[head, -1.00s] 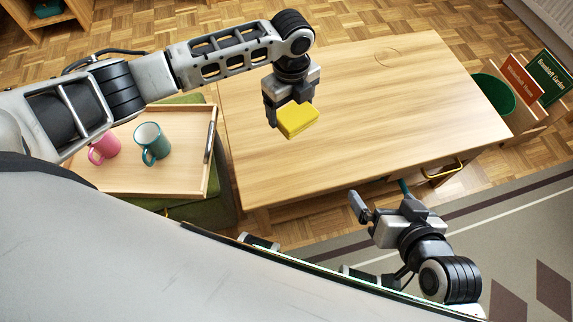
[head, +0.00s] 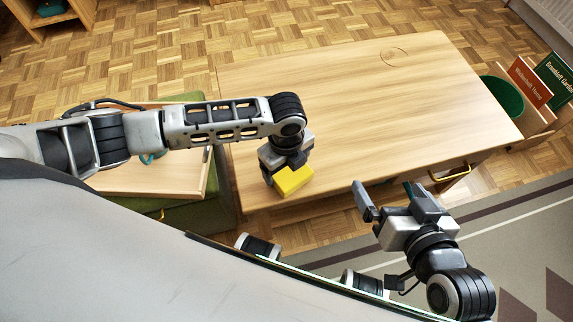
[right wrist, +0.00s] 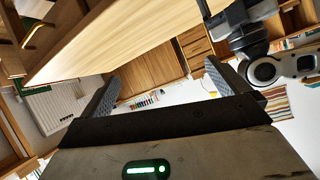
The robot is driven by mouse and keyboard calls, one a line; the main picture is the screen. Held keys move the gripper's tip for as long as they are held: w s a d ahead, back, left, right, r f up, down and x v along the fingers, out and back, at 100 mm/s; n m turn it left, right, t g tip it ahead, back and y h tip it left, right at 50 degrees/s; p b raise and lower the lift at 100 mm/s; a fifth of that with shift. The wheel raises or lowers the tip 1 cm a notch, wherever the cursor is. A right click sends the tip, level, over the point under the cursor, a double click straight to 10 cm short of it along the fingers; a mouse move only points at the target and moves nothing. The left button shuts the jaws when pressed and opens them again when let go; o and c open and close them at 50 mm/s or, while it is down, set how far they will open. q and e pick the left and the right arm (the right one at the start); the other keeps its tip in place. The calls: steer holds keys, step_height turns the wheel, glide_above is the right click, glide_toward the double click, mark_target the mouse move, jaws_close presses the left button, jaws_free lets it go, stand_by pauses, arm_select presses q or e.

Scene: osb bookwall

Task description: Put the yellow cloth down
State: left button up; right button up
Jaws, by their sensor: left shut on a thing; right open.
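The yellow cloth (head: 294,181) is a small folded block in the head view. My left gripper (head: 284,180) is shut on it, over the near left part of the wooden table (head: 370,105). The gripper hides part of the cloth, and I cannot tell whether the cloth touches the tabletop. My right gripper (head: 385,190) is open and empty, off the table's near edge. Its two fingers also show apart in the right wrist view (right wrist: 160,85), with nothing between them.
The tabletop is otherwise bare. A wooden tray (head: 207,175) rests on a green seat (head: 225,205) at left, mostly behind my left arm. A green bin (head: 503,97) and two book-like signs (head: 530,82) stand past the table's right end. A yellow drawer handle (head: 452,174) sticks out in front.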

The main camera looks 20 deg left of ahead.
steer(key=shift+s+f, duration=0.1)
steer(key=shift+s, duration=0.05)
arm_select(q)
steer(key=o, duration=0.8)
steer(key=shift+r, duration=0.25)
step_height(320, 180, up, 12)
steer(key=p, duration=0.4)
steer(key=shift+f, duration=0.15)
arm_select(e)
steer(key=shift+s+d+g+h, duration=0.35)
steer(key=shift+d+g+h, duration=0.15)
steer(key=shift+d+g, duration=0.3)
steer(key=shift+w, duration=0.1)
